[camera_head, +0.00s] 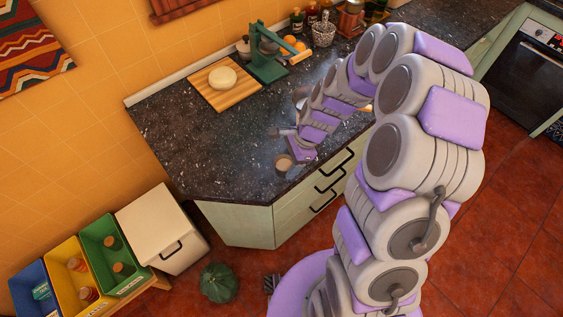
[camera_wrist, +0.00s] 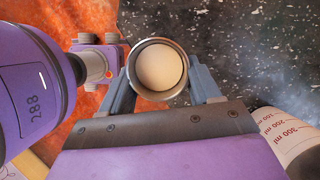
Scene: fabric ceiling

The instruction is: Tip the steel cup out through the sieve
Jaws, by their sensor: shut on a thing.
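My gripper (camera_wrist: 158,84) is shut on the steel cup (camera_wrist: 158,68), with one grey finger on each side of it. In the wrist view I look into its round rim, and a smooth cream-coloured surface shows inside. I cannot tell whether this is its contents or its bottom. In the head view the cup (camera_head: 284,162) is small, at the end of my gripper (camera_head: 290,148), over or near the counter's front edge. I cannot make out the sieve. Metallic items (camera_head: 300,95) behind my arm are partly hidden and unclear.
A container with ml marks (camera_wrist: 292,132) is at the wrist view's lower right. On the dark counter (camera_head: 190,130) stand a board (camera_head: 215,96) with a pale round lump and a green press (camera_head: 268,65). The counter's left part is clear. Coloured bins (camera_head: 110,250) stand lower left.

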